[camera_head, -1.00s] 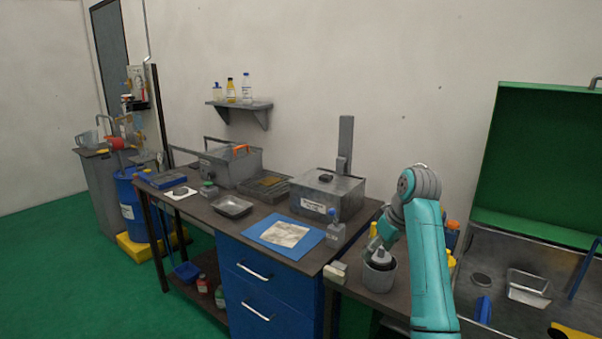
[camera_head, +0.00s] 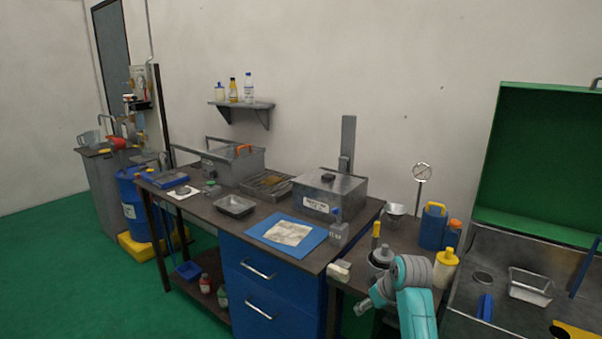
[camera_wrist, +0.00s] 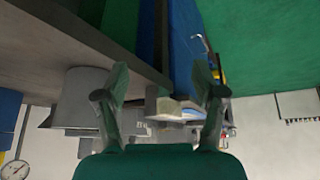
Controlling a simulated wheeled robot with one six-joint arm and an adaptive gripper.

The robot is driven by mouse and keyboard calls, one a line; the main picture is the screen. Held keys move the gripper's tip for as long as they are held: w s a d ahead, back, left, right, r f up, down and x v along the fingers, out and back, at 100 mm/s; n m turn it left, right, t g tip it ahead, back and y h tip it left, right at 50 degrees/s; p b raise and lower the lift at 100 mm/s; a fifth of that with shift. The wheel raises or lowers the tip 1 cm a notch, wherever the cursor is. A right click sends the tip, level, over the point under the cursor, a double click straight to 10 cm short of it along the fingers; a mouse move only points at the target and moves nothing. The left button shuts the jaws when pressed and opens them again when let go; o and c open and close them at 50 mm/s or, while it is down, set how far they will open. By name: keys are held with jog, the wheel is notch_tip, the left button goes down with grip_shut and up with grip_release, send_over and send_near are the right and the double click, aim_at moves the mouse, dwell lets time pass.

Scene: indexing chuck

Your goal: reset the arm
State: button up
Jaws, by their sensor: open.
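My teal arm stands folded low in front of the right-hand bench in the head view. The wrist picture is upside down. Beyond the fingers it shows a bench edge, a grey pot (camera_wrist: 82,90) and the green floor. The grey pot beside my arm also shows in the head view (camera_head: 378,264).
A blue drawer cabinet (camera_head: 262,290) stands left. A green-backed wash station (camera_head: 545,165) is right. Green floor (camera_head: 70,270) is open at far left.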

jog(key=s+f+m+t, duration=0.2)
jog(key=s+f, duration=1)
jog(key=f, duration=0.4)
jog(key=s+f+m+t+h, duration=0.1)
jog(key=s+f, duration=0.2)
jog(key=s, duration=0.6)
jog(key=s+f+t+h, duration=0.15)
jog(key=s+f, duration=0.25)
jog(key=s, duration=0.5)
jog(key=s+r+t, duration=0.1)
jog(key=s+r, duration=0.5)
jog(key=s, duration=0.4)
jog(key=s+r+m+t, duration=0.1)
jog(key=s+r+t, duration=0.1)
jog(key=s+r, duration=0.5)
jog(key=s+r+m+t, duration=0.1)
jog(key=s+r, duration=0.6)
jog(key=s, duration=0.7)
jog(key=shift+a+t, duration=0.35)
jog(key=shift+t, duration=0.1)
